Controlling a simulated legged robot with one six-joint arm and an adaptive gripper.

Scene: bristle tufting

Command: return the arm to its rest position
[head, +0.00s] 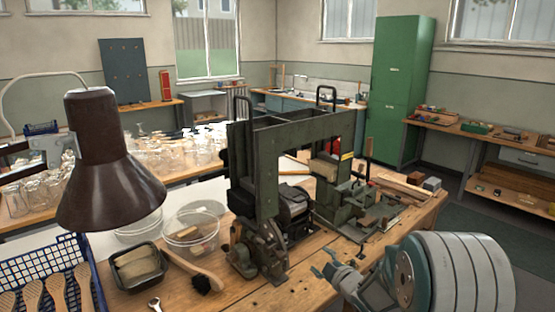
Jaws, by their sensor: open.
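My gripper (325,262) shows low in the head view, right of centre, at the end of my grey and teal arm. Its fingers point left, over the front of the wooden workbench (220,275). The fingers are apart and nothing shows between them. A dark green tufting machine (290,160) with a heavy frame stands on the bench just behind and left of the gripper. I see a gap between the gripper and the machine's base, but cannot tell its depth. Part of my wrist and the lower arm run out of the picture.
A brown lamp (105,160) hangs at the left. A brush (195,272), a dark tub (137,266), a clear bowl (190,228) and a blue crate (60,260) with brush bodies lie at left. A green cabinet (402,90) stands behind. Open floor (485,225) shows at right.

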